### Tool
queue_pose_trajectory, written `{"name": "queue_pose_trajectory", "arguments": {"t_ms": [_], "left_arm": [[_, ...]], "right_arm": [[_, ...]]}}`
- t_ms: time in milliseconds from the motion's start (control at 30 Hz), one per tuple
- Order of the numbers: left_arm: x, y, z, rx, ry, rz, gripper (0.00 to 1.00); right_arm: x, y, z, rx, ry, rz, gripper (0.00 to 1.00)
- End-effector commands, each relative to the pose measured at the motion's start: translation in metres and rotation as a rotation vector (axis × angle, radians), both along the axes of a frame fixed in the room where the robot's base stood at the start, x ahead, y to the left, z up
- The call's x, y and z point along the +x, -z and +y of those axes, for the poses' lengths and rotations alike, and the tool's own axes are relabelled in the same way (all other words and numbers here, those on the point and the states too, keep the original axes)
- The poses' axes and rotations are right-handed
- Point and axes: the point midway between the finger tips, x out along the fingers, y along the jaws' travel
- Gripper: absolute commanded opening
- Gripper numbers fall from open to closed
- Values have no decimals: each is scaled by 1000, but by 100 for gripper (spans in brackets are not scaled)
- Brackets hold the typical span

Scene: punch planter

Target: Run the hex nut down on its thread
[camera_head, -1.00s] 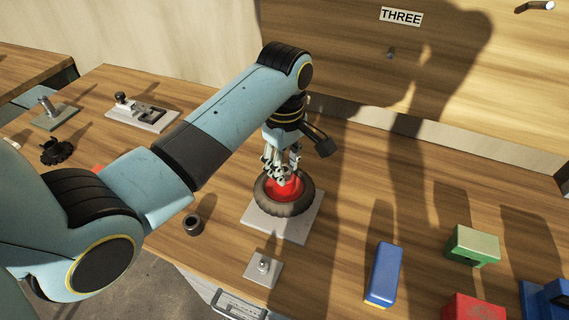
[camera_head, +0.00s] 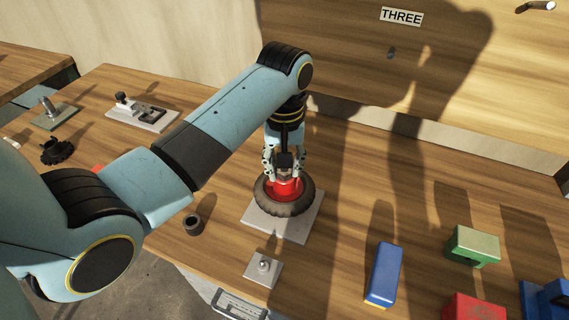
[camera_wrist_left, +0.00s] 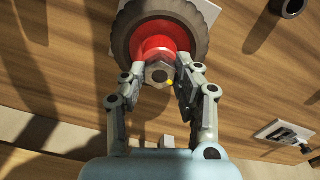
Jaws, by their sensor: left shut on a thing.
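The hex nut (camera_wrist_left: 158,73) is grey with a dark hole and sits at the middle of the red hub (camera_wrist_left: 162,38) in the left wrist view. A dark tyre (camera_wrist_left: 120,38) surrounds the hub. The wheel lies on a pale square plate (camera_head: 290,230) on the bench, with its hub also in the head view (camera_head: 288,190). My left gripper (camera_wrist_left: 172,82) points down over the hub and is shut on the nut, one finger on each side. In the head view the fingers (camera_head: 284,172) hide most of the nut. The thread is hidden. My right gripper is in neither view.
A dark ring (camera_head: 193,224) and a small plate with a peg (camera_head: 263,268) stand near the front edge. Blue (camera_head: 383,273), green (camera_head: 473,246) and red (camera_head: 474,308) blocks are at the right. A latch-like fixture (camera_head: 142,113) is at the back left.

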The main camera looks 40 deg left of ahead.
Motion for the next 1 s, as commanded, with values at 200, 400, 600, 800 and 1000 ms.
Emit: {"name": "queue_pose_trajectory", "arguments": {"t_ms": [200,400,600,800,1000], "left_arm": [[0,0,0,0,250,-1,0],[1,0,0,0,296,-2,0],[0,0,0,0,294,-1,51],[0,0,0,0,293,-1,58],[1,-7,0,1,293,-3,58]], "right_arm": [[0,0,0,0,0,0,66],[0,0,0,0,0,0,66],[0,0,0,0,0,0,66],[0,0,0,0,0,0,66],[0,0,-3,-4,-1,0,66]]}}
